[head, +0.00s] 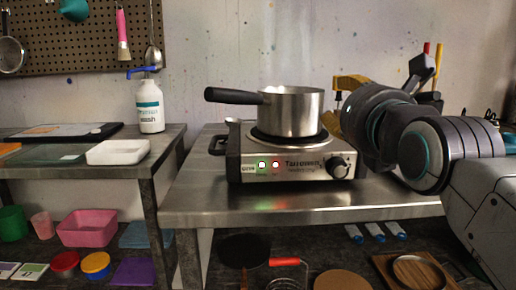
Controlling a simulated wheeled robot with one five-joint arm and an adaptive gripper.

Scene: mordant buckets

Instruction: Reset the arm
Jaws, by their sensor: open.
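My arm comes in from the right edge, with its large grey joints in front of the right end of the steel bench (300,207). My gripper (426,86) is only partly visible as dark finger parts above and behind the wrist joint. It is open, and I see nothing held in it. It is apart from the steel saucepan (291,112), which sits upright on the hot plate (262,158) with its black handle pointing left. The hot plate has a green and a red light on its front and a black knob at its right. My arm hides the area behind it.
A yellow clamp-like thing (351,82) and red and yellow handles stand behind my arm. A white pump bottle (150,105) and white tray (118,152) are on the left bench. Lower shelves hold a pink tub (87,228) and other items. The bench front is clear.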

